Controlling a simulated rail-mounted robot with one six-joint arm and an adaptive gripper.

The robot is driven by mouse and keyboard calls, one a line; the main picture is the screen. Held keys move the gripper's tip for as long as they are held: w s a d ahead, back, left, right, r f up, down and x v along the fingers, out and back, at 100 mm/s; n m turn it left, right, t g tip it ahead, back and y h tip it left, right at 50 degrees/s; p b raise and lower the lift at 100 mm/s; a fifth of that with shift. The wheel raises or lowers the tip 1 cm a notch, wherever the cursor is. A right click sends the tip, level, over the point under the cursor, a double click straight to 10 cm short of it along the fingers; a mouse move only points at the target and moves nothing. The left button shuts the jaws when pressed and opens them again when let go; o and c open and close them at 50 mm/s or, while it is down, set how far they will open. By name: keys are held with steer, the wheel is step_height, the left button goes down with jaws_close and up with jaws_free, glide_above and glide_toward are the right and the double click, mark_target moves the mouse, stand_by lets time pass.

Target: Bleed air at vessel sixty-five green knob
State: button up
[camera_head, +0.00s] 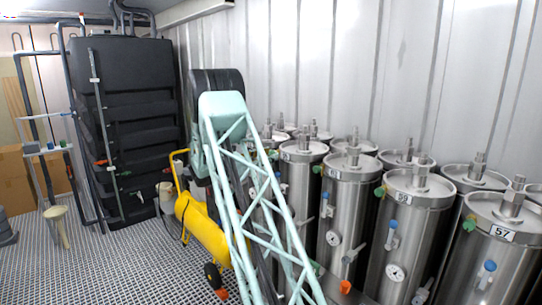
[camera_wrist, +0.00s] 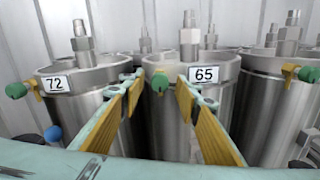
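Vessel sixty-five (camera_wrist: 168,125) is a steel cylinder in the middle of the wrist view, with a white "65" label (camera_wrist: 204,75) on its top rim. Its green knob (camera_wrist: 160,82) sits left of the label on the front of the rim. My gripper (camera_wrist: 158,80) is open, with its yellow-padded fingers pointing at this vessel. The green knob shows in the gap between the two fingertips, and no finger is seen touching it. In the head view my arm hides the gripper, and I cannot pick out vessel sixty-five there.
Vessel 72 (camera_wrist: 88,110) stands close on the left, with its own green knob (camera_wrist: 16,90). Another vessel (camera_wrist: 262,110) with a green knob (camera_wrist: 309,73) stands on the right. In the head view, a yellow tank (camera_head: 203,228) and a black rack (camera_head: 125,120) stand left on the grated floor (camera_head: 120,265).

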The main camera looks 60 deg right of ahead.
steer(key=shift+x, duration=0.8)
steer(key=c, duration=0.8)
steer(key=shift+c, duration=0.2)
